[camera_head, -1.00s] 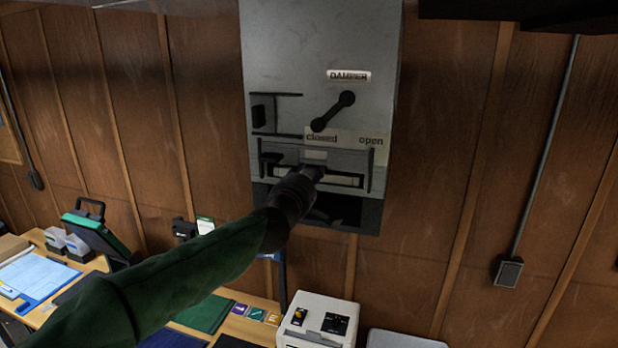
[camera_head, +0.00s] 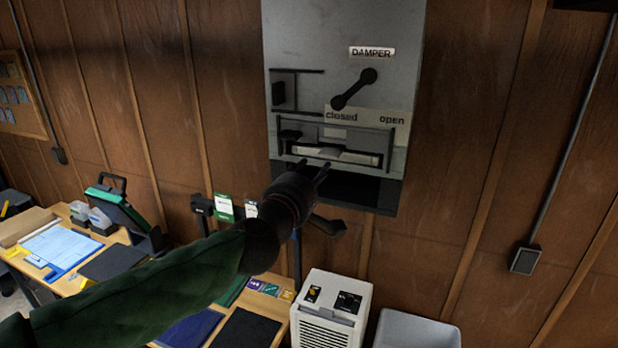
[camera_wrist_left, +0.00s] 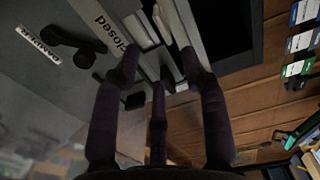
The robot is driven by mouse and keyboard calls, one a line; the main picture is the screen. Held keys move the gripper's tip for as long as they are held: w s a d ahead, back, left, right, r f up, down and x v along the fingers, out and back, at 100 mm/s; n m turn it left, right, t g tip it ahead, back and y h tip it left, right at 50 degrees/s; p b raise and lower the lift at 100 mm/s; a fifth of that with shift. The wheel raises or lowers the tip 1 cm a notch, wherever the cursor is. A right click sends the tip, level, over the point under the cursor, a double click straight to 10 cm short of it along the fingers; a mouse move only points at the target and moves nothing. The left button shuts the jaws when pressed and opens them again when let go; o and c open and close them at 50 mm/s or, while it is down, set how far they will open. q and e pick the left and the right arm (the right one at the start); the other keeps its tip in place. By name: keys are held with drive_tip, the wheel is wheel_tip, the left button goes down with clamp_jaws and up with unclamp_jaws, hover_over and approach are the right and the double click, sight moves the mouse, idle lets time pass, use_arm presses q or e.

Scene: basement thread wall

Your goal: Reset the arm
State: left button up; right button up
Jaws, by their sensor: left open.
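My left gripper (camera_head: 312,178) is in front of the lower edge of a grey wall cabinet (camera_head: 340,30), just below its slotted tray. Its dark fingers are spread with nothing between them; the left wrist view (camera_wrist_left: 160,85) shows them apart before the cabinet front. The cabinet carries a "DAMPER" label (camera_head: 371,53) and a black lever (camera_head: 354,89) tilted between down-left and up-right, its lower end near the word "closed". I cannot tell whether a fingertip touches the cabinet. My right gripper is not in view.
Below stand a white boxy appliance (camera_head: 330,308) and a grey bin (camera_head: 416,330). A desk with papers (camera_head: 62,246), a green-edged device (camera_head: 124,212) and dark mats lies at lower left. The wood-panelled wall right of the cabinet is mostly clear.

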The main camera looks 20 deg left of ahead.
use_arm(q)
drive_tip(key=w+d+f+m+g+b, duration=0.15)
drive_tip(key=f+b, duration=0.25)
drive_tip(key=f, duration=0.9)
drive_tip(key=w+d+f+m+g+b, duration=0.1)
drive_tip(key=w+f+m+g+b, duration=0.15)
drive_tip(key=f, duration=1.15)
wheel_tip(320, 180, down, 32)
drive_tip(key=s+d+m+g+b, duration=0.25)
drive_tip(key=m+g+b, duration=0.25)
drive_tip(key=b, duration=0.3)
drive_tip(key=s+d+f+m+g+h+b, duration=0.15)
drive_tip(key=s+f+b, duration=0.35)
drive_tip(key=f, duration=0.7)
drive_tip(key=s+f+m+g+h+b, duration=0.1)
drive_tip(key=s+f+m+g+b, duration=0.15)
drive_tip(key=s+f, duration=0.75)
drive_tip(key=s+d+f+m+g+b, duration=0.1)
drive_tip(key=s+f+g+b, duration=0.1)
drive_tip(key=s+f, duration=0.4)
drive_tip(key=s+d+f+m+g+b, duration=0.1)
drive_tip(key=s+d+f+g+b, duration=0.1)
drive_tip(key=s+f, duration=0.4)
wheel_tip(320, 180, down, 5)
drive_tip(key=shift+s+f+g+h+b, duration=0.1)
drive_tip(key=shift+s+g+h+b, duration=0.15)
drive_tip(key=shift+h+b, duration=0.25)
drive_tip(key=shift+w, duration=0.1)
